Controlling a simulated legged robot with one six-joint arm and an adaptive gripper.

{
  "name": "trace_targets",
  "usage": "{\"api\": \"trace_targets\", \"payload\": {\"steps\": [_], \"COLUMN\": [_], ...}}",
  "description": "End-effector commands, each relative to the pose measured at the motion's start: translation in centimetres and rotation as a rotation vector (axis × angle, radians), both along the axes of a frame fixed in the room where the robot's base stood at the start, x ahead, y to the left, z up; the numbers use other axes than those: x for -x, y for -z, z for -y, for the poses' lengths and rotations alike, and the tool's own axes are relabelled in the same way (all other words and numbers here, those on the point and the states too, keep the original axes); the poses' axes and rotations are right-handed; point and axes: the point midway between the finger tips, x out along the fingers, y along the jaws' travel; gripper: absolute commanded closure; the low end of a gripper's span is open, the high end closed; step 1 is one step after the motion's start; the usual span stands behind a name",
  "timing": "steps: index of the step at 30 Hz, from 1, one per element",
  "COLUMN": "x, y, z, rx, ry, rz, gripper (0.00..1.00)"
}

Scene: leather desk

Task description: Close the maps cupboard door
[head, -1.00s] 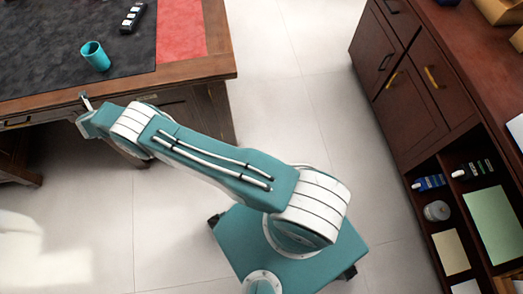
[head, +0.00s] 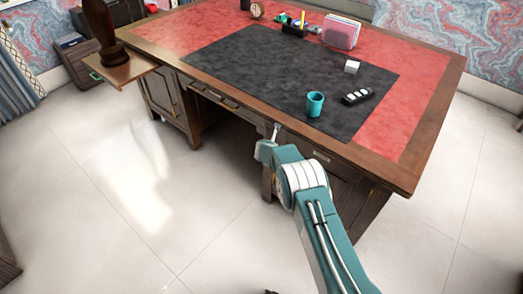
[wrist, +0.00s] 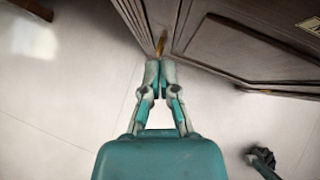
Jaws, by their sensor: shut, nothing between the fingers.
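The dark wooden desk (head: 430,160) has a pedestal under its near right part. A panelled wooden front (wrist: 255,50), probably a cupboard door, fills the upper right of the wrist view, with a pale label (wrist: 312,25) too small to read. My gripper (wrist: 160,65) is shut and empty, fingers together, just before a brass piece (wrist: 161,42) at the wood's edge. I cannot tell whether it touches. In the head view my gripper (head: 275,130) is at the desk's front edge. My arm hides part of the right pedestal. Whether the door stands ajar is unclear.
On the desk top are a teal cup (head: 315,103), a black object with white buttons (head: 357,97) and a white block (head: 351,66). A pull-out board (head: 125,72) with a dark wooden piece juts out at the left. The pale floor (head: 120,200) in front is clear.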

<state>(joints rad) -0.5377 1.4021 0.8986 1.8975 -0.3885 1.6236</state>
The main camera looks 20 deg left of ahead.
Motion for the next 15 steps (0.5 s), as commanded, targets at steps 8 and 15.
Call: {"api": "trace_targets", "payload": {"steps": [8,15], "x": [1.8,4.4], "y": [-1.9,-4.5], "z": [-1.1,-2.2], "rx": [0.006,0.007], "ry": [-0.001,-0.003], "rz": [0.001,0.002], "gripper": [1.00,1.00]}}
